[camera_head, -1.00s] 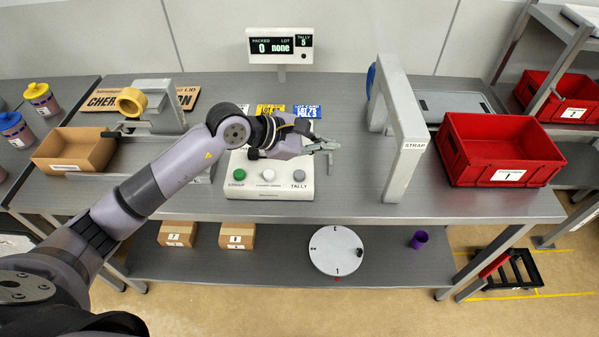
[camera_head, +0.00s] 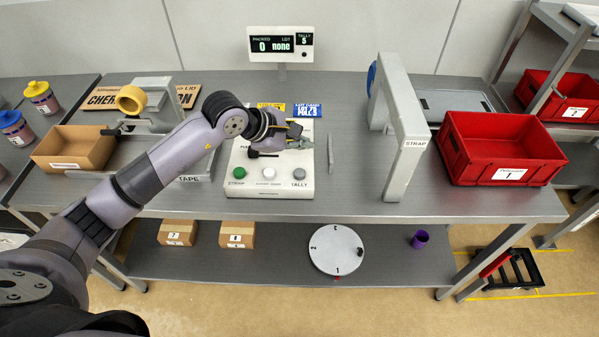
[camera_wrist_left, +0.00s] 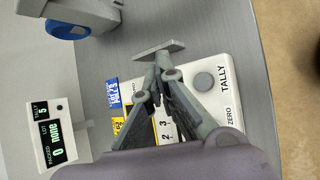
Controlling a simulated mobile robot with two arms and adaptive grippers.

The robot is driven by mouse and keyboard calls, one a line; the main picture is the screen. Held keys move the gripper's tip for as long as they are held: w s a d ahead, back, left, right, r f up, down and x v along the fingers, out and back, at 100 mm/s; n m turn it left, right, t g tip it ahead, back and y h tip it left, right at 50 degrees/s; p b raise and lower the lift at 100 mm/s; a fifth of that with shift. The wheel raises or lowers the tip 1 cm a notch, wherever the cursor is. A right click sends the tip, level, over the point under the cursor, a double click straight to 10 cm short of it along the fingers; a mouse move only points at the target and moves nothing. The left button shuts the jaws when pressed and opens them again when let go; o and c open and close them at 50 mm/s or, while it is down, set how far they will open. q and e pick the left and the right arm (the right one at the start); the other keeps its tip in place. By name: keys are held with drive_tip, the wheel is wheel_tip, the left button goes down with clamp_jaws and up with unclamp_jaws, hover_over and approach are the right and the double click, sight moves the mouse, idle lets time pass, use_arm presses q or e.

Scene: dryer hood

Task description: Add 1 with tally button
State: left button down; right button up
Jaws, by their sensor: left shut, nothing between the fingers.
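The white button panel (camera_head: 262,190) lies on the grey table, with a green button (camera_head: 239,173), a white button (camera_head: 269,173) and the grey tally button (camera_head: 299,173) along its front edge. The tally button also shows in the left wrist view (camera_wrist_left: 203,82), beside the word TALLY. My left gripper (camera_head: 307,141) is shut and empty, above the back right part of the panel, behind the tally button and apart from it. The display (camera_head: 280,45) reads PACKED 0, LOT none, TALLY 5. My right gripper is not in view.
A thin grey bar (camera_head: 330,154) lies right of the panel. The grey strap arch (camera_head: 405,140) stands farther right, then a red bin (camera_head: 500,150). A tape dispenser (camera_head: 150,112) and a cardboard box (camera_head: 75,149) are to the left. Table between panel and arch is mostly clear.

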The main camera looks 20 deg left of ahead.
use_arm(q)
drive_tip(key=b, duration=0.3)
hover_over(300, 174)
wheel_tip(300, 174, down, 7)
drive_tip(key=shift+r, duration=0.2)
drive_tip(key=shift+d+f+b, duration=0.1)
drive_tip(key=shift+f+b, duration=0.3)
drive_tip(key=shift+b, duration=0.2)
idle(0.5)
drive_tip(key=shift+f+b, duration=0.4)
drive_tip(key=shift+b, duration=0.25)
drive_tip(key=shift+s+f+b, duration=0.1)
drive_tip(key=shift+f+b, duration=0.75)
idle(0.7)
drive_tip(key=shift+r, duration=0.1)
drive_tip(key=shift+r+p, duration=0.6)
drive_tip(key=shift+r, duration=0.55)
drive_tip(key=shift+r, duration=0.15)
drive_tip(key=shift+r+p, duration=1.15)
drive_tip(key=shift+r, duration=1.25)
